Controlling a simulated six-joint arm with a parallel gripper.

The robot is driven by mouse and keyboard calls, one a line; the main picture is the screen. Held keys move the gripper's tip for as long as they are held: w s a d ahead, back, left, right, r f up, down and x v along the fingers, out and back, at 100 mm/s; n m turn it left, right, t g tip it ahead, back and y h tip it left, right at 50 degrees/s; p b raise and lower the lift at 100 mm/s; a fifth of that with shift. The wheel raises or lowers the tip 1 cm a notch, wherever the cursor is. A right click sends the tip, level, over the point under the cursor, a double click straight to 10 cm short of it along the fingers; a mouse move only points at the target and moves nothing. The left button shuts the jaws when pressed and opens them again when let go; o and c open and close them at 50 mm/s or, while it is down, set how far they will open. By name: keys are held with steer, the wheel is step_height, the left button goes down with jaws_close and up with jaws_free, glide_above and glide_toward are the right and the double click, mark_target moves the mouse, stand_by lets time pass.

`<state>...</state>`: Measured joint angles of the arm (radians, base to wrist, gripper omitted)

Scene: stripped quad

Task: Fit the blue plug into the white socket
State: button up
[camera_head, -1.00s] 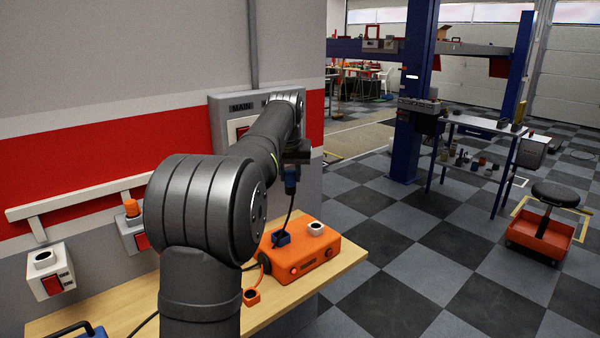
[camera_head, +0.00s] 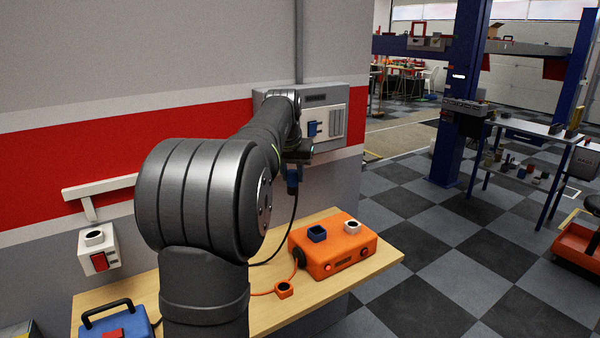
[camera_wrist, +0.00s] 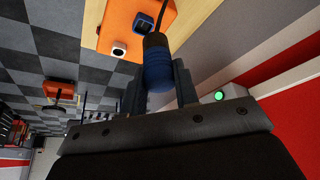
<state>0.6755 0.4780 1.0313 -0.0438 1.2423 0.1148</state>
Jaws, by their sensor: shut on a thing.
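My gripper (camera_head: 299,158) is shut on the blue plug (camera_head: 293,181), which hangs below the jaws with a dark cable running down from it. In the wrist view the plug (camera_wrist: 158,72) sits between the two fingers, its dark end toward the orange box. A white socket (camera_head: 352,227), a round ring with a dark hole, is on top of the orange box, to the right of and below the plug. It also shows in the wrist view (camera_wrist: 119,51), apart from the plug.
The orange box (camera_head: 335,258) also bears a blue square socket (camera_head: 317,234), left of the white one. A loose orange connector (camera_head: 283,289) and a blue case (camera_head: 113,322) are on the wooden bench (camera_head: 215,300). A grey wall panel (camera_head: 338,92) stands behind the gripper.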

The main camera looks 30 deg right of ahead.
steer(key=w+a, duration=0.5)
steer(key=a, duration=0.8)
stand_by(0.4)
steer(key=shift+w, duration=0.1)
steer(key=w+a, duration=0.5)
steer(key=a, duration=0.8)
stand_by(0.3)
steer(key=w+a, duration=0.5)
steer(key=a, duration=0.8)
steer(key=shift+w, duration=0.15)
steer(key=w+a, duration=0.1)
steer(key=a, duration=0.2)
steer(key=w+a, duration=0.2)
steer(key=a, duration=0.2)
steer(key=w+a, duration=0.1)
steer(key=a, duration=0.3)
steer(key=shift+w, duration=0.2)
